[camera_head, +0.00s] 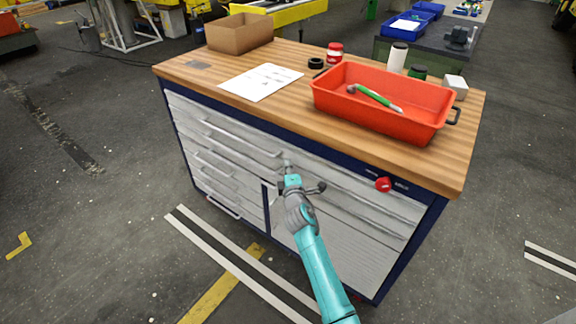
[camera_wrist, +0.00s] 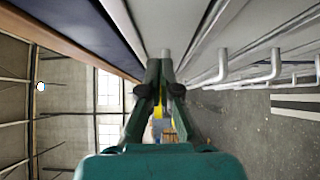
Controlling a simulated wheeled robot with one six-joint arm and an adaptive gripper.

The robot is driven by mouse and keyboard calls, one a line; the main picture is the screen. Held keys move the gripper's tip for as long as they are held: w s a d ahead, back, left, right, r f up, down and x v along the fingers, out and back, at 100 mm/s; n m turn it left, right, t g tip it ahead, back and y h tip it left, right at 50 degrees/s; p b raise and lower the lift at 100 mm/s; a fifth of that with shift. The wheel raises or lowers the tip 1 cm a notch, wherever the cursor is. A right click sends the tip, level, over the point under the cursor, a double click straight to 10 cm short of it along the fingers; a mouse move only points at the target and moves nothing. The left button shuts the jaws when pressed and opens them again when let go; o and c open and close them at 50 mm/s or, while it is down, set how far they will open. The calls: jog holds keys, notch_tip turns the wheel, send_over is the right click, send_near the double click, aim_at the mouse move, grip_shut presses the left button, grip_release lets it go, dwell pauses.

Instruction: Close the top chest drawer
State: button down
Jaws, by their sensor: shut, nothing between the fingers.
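The tool chest has light grey drawer fronts in a navy frame under a wooden top. In the head view its top drawer (camera_head: 225,129) is the upper left front with a long bar handle. It looks about level with the fronts below; a small gap cannot be ruled out. My gripper (camera_head: 288,164) is shut and empty, close to the right end of this drawer's handle. Whether it touches the front is unclear. In the wrist view the closed fingers (camera_wrist: 165,62) point along the chest face, with several handles (camera_wrist: 262,70) to the right.
On the wooden top (camera_head: 195,75) are a red tray (camera_head: 380,115) with a green-handled hammer (camera_head: 375,97), a paper sheet (camera_head: 262,82), a cardboard box (camera_head: 240,34) and small containers. A red item (camera_head: 383,184) sits on the right front. Floor left of the chest is clear.

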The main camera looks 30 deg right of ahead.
jog(key=v, duration=1)
jog(key=shift+s+a, duration=0.2)
jog(key=shift+a, duration=0.3)
jog(key=s+a+f+m+y, duration=0.2)
jog(key=s+a+f, duration=0.15)
jog(key=s, duration=0.55)
jog(key=s+a+f+m+y, duration=0.15)
jog(key=s+a, duration=0.25)
jog(key=s, duration=0.5)
jog(key=s+a+f+m+y, duration=0.2)
jog(key=s+a+f, duration=0.15)
jog(key=s, duration=0.55)
jog(key=s+a+r+m, duration=0.1)
jog(key=s+r+m, duration=0.1)
jog(key=s, duration=0.5)
jog(key=s+a+r+m+g+y, duration=0.1)
jog(key=s+a+r+m, duration=0.1)
jog(key=s+r, duration=0.3)
jog(key=s+a+r+m, duration=0.1)
jog(key=s+r+m, duration=0.3)
jog(key=s, duration=0.6)
jog(key=shift+s+a+r+g, duration=0.15)
jog(key=shift+s+a+g, duration=0.25)
jog(key=shift+y, duration=0.25)
